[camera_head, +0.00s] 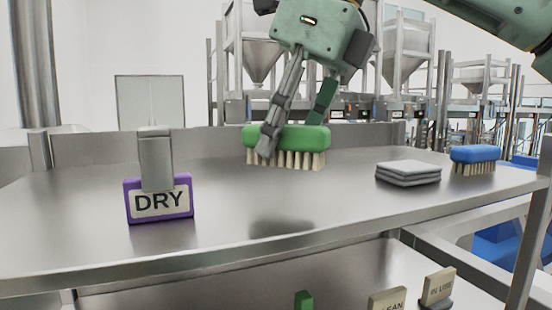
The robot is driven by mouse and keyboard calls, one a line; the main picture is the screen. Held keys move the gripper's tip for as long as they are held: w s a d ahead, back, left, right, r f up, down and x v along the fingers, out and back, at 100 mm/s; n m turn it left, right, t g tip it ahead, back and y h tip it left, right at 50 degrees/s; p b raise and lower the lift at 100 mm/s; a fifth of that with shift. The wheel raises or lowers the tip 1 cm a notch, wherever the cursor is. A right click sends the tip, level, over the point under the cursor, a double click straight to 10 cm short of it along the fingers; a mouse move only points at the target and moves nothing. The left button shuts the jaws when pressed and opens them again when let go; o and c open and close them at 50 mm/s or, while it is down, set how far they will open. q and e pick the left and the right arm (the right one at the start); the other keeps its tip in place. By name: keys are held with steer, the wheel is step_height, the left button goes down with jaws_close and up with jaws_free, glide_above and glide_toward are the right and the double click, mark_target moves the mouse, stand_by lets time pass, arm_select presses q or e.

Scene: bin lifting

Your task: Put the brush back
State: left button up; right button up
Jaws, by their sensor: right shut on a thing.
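A green brush (315,139) with pale bristles is held above the steel table (330,210), bristles down. Its shadow falls on the table below it, so it is clear of the surface. My right gripper (288,140) comes down from the top and is shut on the brush, one finger in front of it and the other behind. A blue brush (476,154) stands bristles down at the table's right end. My left gripper is not in view.
A stack of grey cloths (408,173) lies right of centre. A lower shelf (240,285) holds small signs (438,287) and a green item (304,300). A low wall backs the table.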

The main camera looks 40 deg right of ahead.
mark_target(278, 165)
steer(key=shift+w+f, duration=0.25)
steer(key=shift+f, duration=0.25)
steer(key=shift+w+f, duration=0.25)
steer(key=shift+f, duration=0.2)
steer(key=shift+s+f+p, duration=0.35)
steer(key=shift+s+f, duration=0.05)
steer(key=shift+f, duration=0.4)
steer(key=shift+w+f, duration=0.25)
steer(key=shift+f, duration=0.2)
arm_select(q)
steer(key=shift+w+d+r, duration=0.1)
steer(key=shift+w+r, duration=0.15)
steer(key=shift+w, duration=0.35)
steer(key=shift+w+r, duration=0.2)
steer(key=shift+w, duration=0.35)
arm_select(e)
steer(key=o, duration=0.8)
steer(key=shift+s+f, duration=0.1)
steer(key=o, duration=0.4)
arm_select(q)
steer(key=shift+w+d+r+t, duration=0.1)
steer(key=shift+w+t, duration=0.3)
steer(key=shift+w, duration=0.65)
